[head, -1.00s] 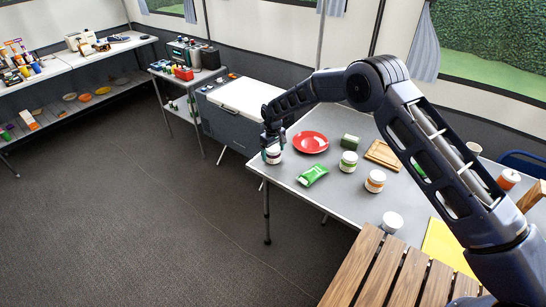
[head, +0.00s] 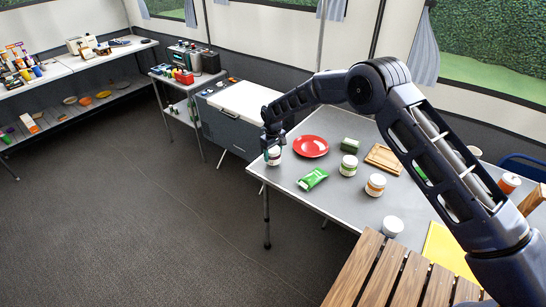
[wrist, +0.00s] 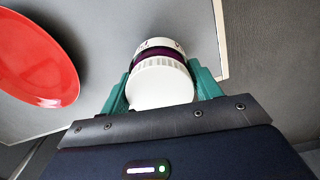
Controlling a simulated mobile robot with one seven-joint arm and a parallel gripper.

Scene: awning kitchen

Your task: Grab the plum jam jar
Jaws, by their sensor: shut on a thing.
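The plum jam jar, white-lidded with a dark purple band (wrist: 160,82), sits between the teal fingers of my gripper (wrist: 160,92) in the wrist view. The fingers press on its two sides. In the head view my gripper (head: 273,147) reaches down over the jar (head: 274,158) at the far left corner of the grey table (head: 330,195). The jar looks upright. I cannot tell whether its base touches the table top.
A red plate (head: 311,146) lies just right of the jar. A white-lidded cooler (head: 243,101) stands behind.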

